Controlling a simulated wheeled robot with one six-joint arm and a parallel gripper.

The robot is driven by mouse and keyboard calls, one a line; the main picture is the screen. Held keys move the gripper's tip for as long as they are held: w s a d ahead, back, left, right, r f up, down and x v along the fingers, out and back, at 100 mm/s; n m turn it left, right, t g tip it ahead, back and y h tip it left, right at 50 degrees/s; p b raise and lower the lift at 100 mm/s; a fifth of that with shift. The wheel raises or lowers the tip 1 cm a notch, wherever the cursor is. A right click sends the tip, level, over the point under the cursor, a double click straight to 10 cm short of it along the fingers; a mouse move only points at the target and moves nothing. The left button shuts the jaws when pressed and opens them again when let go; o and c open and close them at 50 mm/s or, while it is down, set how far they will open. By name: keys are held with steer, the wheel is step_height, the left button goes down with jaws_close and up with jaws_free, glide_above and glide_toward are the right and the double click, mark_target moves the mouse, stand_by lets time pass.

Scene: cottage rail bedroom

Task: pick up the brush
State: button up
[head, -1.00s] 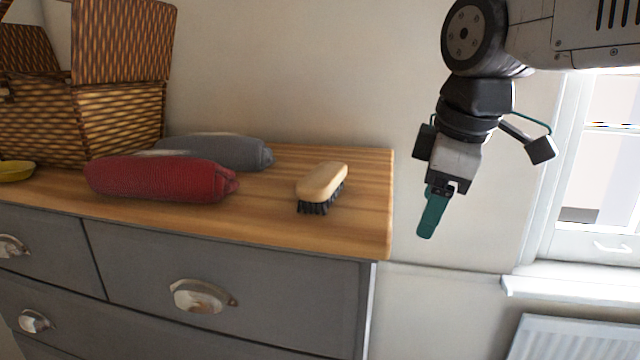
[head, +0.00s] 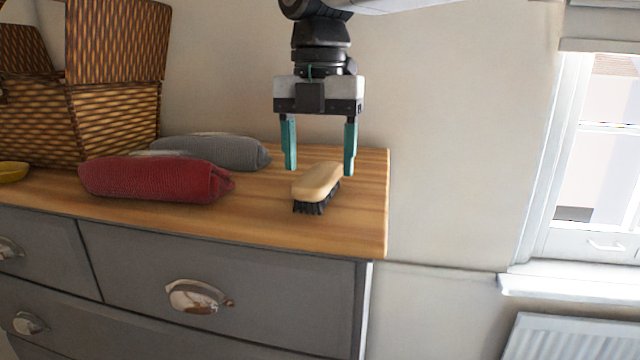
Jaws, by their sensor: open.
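The brush (head: 317,182) lies on the wooden top of the grey dresser (head: 345,222), near its right end. It has a pale wooden back facing up and dark bristles below. My gripper (head: 319,168) is open, pointing down, with its two teal fingers apart. In the picture the fingertips sit just above and to either side of the brush's far part. I cannot tell how far above the dresser top they are. Nothing is between the fingers that I can see as held.
A red rolled cloth bundle (head: 155,179) and a grey one (head: 212,151) lie left of the brush. The wall is behind; a window (head: 600,160) is at right.

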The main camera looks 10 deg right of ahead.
mark_target(319, 173)
steer(key=shift+f, duration=1.85)
steer(key=c, duration=1.1)
steer(key=shift+r, duration=0.1)
